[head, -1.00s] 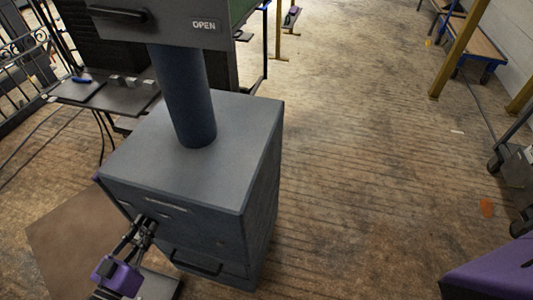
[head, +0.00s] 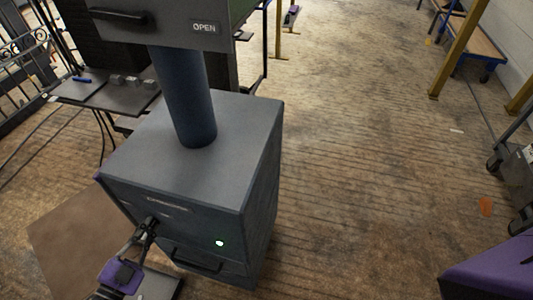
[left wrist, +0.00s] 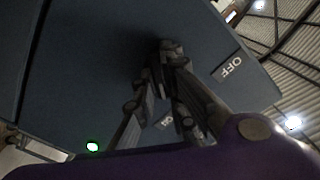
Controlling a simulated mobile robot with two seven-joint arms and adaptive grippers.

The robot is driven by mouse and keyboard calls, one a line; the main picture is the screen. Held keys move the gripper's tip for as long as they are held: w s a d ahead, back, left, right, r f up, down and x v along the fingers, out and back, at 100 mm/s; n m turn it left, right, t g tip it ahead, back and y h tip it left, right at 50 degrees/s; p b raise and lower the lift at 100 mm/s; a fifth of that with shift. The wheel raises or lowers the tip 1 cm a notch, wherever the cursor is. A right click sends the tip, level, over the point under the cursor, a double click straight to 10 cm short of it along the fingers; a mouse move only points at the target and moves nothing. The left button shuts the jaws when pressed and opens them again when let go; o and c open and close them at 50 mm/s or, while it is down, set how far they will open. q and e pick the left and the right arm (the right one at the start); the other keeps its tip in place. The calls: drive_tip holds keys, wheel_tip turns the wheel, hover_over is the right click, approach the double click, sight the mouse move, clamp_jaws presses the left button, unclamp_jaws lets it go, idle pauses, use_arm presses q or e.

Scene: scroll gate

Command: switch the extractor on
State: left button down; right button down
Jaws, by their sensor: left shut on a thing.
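The extractor (head: 200,175) is a blue-grey box with a thick pipe (head: 187,100) rising from its top. A small lamp on its front glows green-white in the head view (head: 220,243) and the left wrist view (left wrist: 92,146). My left gripper (head: 149,225) is at the upper left of the front face, shut on the switch, which the fingers hide. In the left wrist view the fingers (left wrist: 168,58) meet against the panel. An OFF label (left wrist: 231,66) shows beside them, and another label (left wrist: 163,121) shows partly behind a finger. My right gripper is not in view.
A dark handle (head: 197,261) is low on the extractor's front. Above stands a cabinet marked OPEN (head: 204,28) with its own handle. A side shelf (head: 110,92) holds small blocks.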

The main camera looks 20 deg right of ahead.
use_arm(q)
drive_tip(key=shift+m, duration=0.3)
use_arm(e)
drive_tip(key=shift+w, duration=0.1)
use_arm(q)
drive_tip(key=c, duration=1.8)
unclamp_jaws()
drive_tip(key=shift+s, duration=0.1)
drive_tip(key=shift+s+a, duration=0.1)
drive_tip(key=shift+a, duration=0.05)
drive_tip(key=v, duration=1.1)
drive_tip(key=shift+s+a, duration=0.2)
drive_tip(key=shift+s, duration=0.05)
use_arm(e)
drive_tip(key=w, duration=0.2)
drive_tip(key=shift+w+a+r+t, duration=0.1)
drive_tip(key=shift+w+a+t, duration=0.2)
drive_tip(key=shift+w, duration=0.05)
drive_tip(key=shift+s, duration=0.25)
